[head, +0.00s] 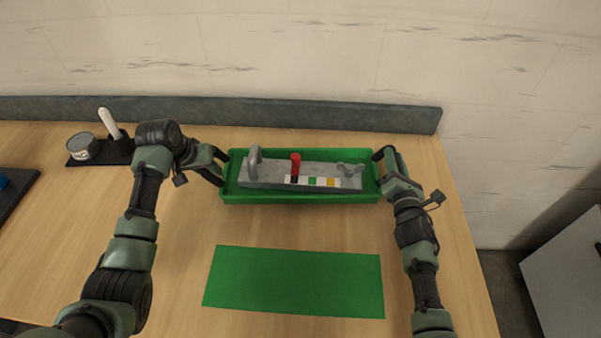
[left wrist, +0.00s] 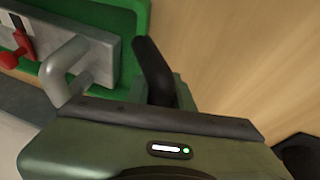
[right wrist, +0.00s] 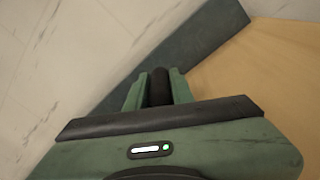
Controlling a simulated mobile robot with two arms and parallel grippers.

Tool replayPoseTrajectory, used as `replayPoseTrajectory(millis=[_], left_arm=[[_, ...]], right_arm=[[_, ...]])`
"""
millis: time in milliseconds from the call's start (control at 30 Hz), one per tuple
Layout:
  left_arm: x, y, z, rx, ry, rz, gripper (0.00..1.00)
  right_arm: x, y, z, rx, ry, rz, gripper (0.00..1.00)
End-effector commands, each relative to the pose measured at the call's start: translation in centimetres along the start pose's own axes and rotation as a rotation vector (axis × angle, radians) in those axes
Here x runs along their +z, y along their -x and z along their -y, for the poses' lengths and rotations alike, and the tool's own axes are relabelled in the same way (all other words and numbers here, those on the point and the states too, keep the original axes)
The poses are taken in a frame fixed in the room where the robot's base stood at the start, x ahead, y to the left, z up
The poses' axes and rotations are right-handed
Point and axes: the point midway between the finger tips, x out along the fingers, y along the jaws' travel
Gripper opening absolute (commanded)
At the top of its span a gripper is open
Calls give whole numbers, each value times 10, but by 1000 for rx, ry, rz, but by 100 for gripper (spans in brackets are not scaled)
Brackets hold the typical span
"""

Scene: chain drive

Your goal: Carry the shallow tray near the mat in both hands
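The shallow green tray (head: 300,197) lies on the wooden table toward the back wall. It also shows in the left wrist view (left wrist: 135,8). The flat green mat (head: 295,283) lies in front of it, apart from it. My left gripper (head: 217,167) is at the tray's left end, its dark fingers apart. In the left wrist view one dark finger is close beside the tray's end wall. My right gripper (head: 381,157) is at the tray's right end; its fingers overlap there, so I cannot tell their gap or contact. The tray is out of the right wrist view.
In the tray sits a grey block (head: 270,174) with a handle, a red lever (head: 295,163) and coloured squares. A tin (head: 83,146) and a white-handled tool (head: 109,123) stand at the back left. A low backsplash (head: 300,113) runs behind. The table ends at right.

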Motion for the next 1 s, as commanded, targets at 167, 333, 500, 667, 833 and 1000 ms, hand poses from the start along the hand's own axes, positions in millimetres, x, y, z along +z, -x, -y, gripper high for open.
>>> replayPoseTrajectory(millis=[167, 333, 500, 667, 833, 1000], left_arm=[[0, 0, 0, 0, 0, 0, 0], [0, 0, 0, 0, 0, 0, 0], [0, 0, 0, 0, 0, 0, 0], [0, 0, 0, 0, 1, 0, 0], [0, 0, 0, 0, 1, 0, 0], [0, 0, 0, 0, 1, 0, 0]], right_arm=[[0, 0, 0, -1, 0, 0, 0], [0, 0, 0, -1, 1, -1, 0], [0, 0, 1, -1, 1, -1, 0], [0, 0, 1, -1, 2, -1, 0], [0, 0, 1, -1, 3, -1, 0], [-1, 0, 1, -1, 3, -1, 0]])
